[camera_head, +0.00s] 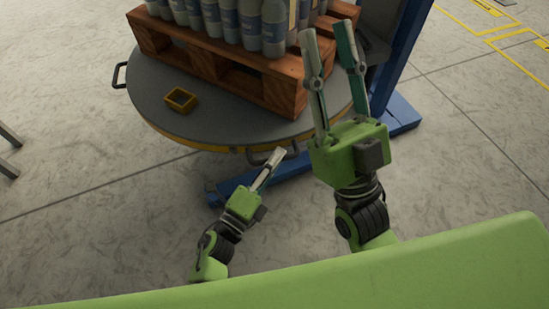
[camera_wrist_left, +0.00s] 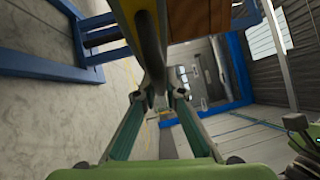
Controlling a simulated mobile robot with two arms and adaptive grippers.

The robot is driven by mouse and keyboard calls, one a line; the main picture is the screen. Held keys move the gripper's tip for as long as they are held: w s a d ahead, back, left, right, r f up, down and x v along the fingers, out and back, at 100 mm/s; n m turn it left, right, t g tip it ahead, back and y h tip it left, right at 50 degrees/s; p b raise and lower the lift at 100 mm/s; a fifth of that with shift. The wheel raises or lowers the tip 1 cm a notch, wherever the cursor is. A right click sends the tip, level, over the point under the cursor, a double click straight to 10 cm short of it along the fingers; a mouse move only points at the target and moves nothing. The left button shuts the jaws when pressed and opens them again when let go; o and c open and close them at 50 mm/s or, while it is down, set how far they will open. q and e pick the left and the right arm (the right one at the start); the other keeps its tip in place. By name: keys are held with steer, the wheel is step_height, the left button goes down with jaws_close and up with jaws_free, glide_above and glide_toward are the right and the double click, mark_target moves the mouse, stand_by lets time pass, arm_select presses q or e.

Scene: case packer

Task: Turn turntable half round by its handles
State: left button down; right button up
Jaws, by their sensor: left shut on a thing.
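The turntable (camera_head: 200,112) is a round grey disc with a yellow edge. One dark handle (camera_head: 121,75) sticks out at its left rim and another, the front handle (camera_head: 258,158), at its front rim. My left gripper (camera_head: 279,155) is at the front handle and shut on it; in the left wrist view the handle's dark bar (camera_wrist_left: 150,55) runs between the fingertips (camera_wrist_left: 160,98). My right gripper (camera_head: 328,30) is raised, with its fingers apart and empty, overlapping the turntable's right side in the head view. The far rim is hidden.
A wooden pallet (camera_head: 228,74) loaded with several bottles (camera_head: 250,25) stands on the turntable. A small yellow tray (camera_head: 180,100) lies on the disc at front left. Blue frame legs (camera_head: 402,112) stand at the right and below. The floor at left is mostly clear.

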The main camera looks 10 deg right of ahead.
arm_select(q)
steer(key=shift+s+f, duration=0.1)
steer(key=c, duration=2.1)
jaws_free()
steer(key=shift+a, duration=0.1)
steer(key=v, duration=1.2)
